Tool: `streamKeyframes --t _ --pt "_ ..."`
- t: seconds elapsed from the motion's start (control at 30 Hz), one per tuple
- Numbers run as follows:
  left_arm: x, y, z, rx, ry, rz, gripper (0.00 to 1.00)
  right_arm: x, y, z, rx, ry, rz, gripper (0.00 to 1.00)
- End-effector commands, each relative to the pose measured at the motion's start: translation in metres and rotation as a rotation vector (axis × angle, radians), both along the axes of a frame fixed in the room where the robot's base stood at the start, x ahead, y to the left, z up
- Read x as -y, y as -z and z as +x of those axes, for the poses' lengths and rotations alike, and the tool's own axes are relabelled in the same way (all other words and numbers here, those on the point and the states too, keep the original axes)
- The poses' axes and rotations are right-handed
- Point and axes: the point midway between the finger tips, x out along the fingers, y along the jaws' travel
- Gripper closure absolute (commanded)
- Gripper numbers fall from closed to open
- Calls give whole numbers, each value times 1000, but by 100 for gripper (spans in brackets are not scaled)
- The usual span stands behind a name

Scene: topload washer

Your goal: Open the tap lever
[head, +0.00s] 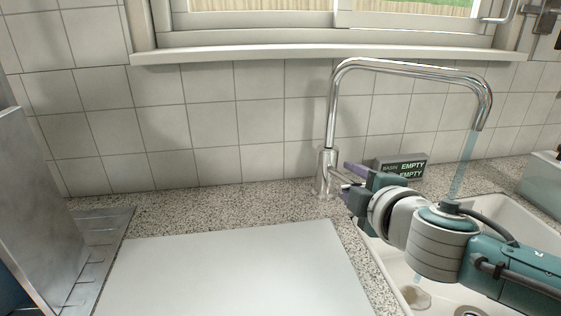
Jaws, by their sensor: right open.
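The chrome tap (332,120) stands on the stone counter behind the sink, its tall spout arching to the right. A translucent bluish stream (466,160) runs down from the spout toward the basin. The short tap lever (341,179) sticks out from the right side of the tap base, toward my right gripper. My right gripper (351,181) is open, with its fingers at the lever's outer end. The gripper body hides part of this spot, so I cannot tell whether the fingers touch the lever. My left gripper is out of view.
The white sink basin (400,272) lies under my right arm. A small display (402,166) reading "BASIN EMPTY" stands behind the gripper. A white board (235,275) covers the front counter. A grey panel (40,200) stands at left, and a tiled wall is behind.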

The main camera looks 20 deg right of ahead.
Motion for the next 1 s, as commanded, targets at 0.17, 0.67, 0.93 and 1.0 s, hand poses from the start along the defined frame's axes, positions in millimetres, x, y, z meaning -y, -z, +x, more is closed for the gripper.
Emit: streamKeyframes --t 0.17,0.67,0.93,1.0 --pt "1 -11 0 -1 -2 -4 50 -8 -12 -33 -3 -1 1 49" --pt "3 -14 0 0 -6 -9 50 -16 -23 -68 0 1 1 49" --pt "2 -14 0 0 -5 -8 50 -16 -23 -67 0 1 1 49" --pt "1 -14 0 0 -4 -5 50 -16 -23 -68 0 4 5 49"
